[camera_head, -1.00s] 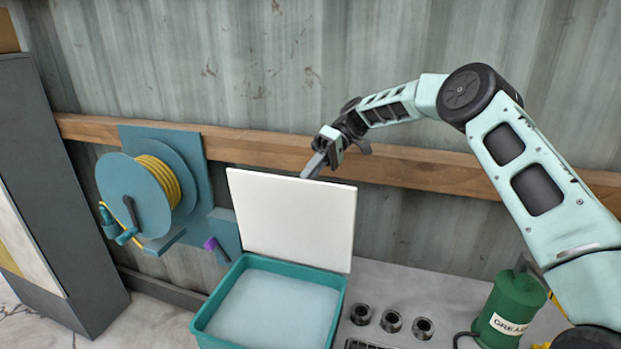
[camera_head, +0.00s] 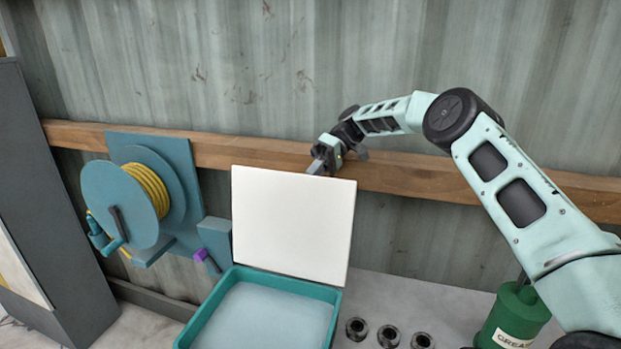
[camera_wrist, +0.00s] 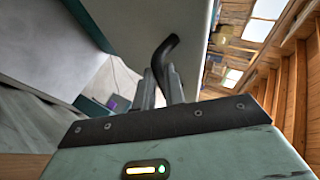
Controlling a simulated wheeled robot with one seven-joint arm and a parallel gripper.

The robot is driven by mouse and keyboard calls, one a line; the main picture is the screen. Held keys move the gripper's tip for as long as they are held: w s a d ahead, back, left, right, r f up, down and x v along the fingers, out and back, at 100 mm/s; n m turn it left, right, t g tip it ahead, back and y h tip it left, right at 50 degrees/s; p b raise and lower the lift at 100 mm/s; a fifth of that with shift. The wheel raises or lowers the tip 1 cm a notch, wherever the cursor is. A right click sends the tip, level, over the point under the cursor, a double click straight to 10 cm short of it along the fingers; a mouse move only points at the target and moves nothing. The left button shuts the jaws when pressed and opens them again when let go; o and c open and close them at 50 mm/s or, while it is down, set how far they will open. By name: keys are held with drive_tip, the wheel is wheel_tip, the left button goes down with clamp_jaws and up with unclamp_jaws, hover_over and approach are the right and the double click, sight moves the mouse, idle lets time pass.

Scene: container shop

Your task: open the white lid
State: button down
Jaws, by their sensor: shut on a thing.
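The white lid (camera_head: 292,225) stands raised at the back edge of the teal tub (camera_head: 312,291), its broad face toward the camera. My gripper (camera_head: 318,167) is at the lid's top edge, reaching in from behind and to the right. In the wrist view the lid (camera_wrist: 150,35) fills the upper middle. My gripper (camera_wrist: 165,88) is shut on a dark curved handle (camera_wrist: 162,55) beside the lid. In the head view the handle is hidden behind the lid. The tub holds a pale, flat surface.
A teal hose reel (camera_head: 125,203) with yellow hose is on the wall at left. A wooden beam (camera_head: 420,175) runs close behind my gripper. Black rings (camera_head: 388,336) and a green grease can (camera_head: 515,315) stand right of the tub. A dark cabinet (camera_head: 55,215) is at far left.

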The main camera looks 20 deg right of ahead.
drive_tip(key=c, duration=1.5)
unclamp_jaws()
drive_tip(key=shift+a+f, duration=0.15)
drive_tip(key=shift+f, duration=0.45)
wheel_tip(320, 180, up, 10)
drive_tip(key=b, duration=0.3)
drive_tip(key=shift+s+r, duration=0.15)
drive_tip(key=shift+r, duration=0.05)
